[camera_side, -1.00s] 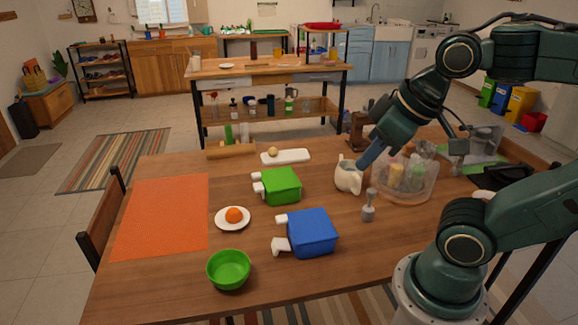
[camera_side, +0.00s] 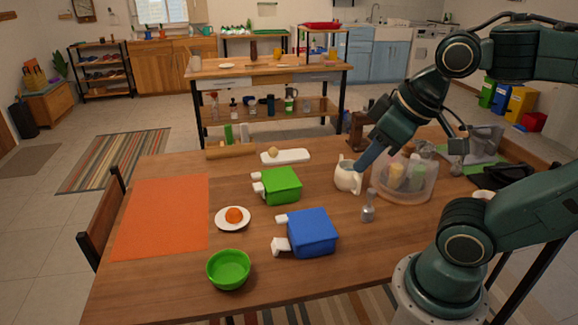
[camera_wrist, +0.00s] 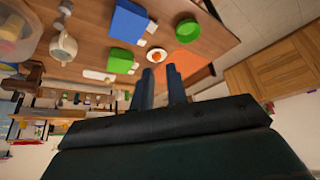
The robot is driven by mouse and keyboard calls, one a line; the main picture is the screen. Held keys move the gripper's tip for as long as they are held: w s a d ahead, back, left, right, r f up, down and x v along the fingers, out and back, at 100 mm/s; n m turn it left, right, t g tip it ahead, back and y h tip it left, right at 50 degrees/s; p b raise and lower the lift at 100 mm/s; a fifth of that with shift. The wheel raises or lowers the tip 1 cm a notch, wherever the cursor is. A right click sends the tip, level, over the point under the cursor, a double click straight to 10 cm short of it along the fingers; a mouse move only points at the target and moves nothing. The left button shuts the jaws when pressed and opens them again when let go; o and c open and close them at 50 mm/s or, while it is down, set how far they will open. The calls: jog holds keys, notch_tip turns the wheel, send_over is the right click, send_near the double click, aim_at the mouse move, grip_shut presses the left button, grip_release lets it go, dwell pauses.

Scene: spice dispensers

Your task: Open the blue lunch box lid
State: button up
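The blue lunch box (camera_side: 312,232) stands on the wooden table, front and centre in the side view, with its lid looking closed. White tabs (camera_side: 281,240) stick out from its left side. The blue box (camera_wrist: 128,22) also shows at the top of the wrist view. My gripper (camera_side: 362,163) is above the table near the white pitcher, up and to the right of the blue box and well apart from it. In the wrist view its two dark fingers (camera_wrist: 160,72) stand apart with an empty gap between them.
A green lunch box (camera_side: 281,185) stands behind the blue one. A plate with an orange item (camera_side: 234,215) and a green bowl (camera_side: 229,268) are to the left. The white pitcher (camera_side: 347,177), a grey utensil (camera_side: 368,208) and a clear container (camera_side: 405,187) stand to the right.

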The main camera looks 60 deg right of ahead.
jog(key=o, duration=0.6)
jog(key=shift+w+d+r, duration=0.1)
jog(key=shift+w, duration=0.15)
jog(key=shift+o, duration=0.2)
jog(key=n+g+h, duration=0.3)
jog(key=n+g, duration=0.6)
send_over(279, 218)
jog(key=w+a, duration=0.4)
jog(key=a, duration=0.1)
notch_tip(279, 218, down, 17)
jog(key=shift+w+d+f, duration=0.1)
jog(key=shift+d+f, duration=0.15)
jog(key=shift+f, duration=0.1)
jog(key=shift+f, duration=0.1)
jog(key=x, duration=1.3)
jog(key=shift+d+f, duration=0.25)
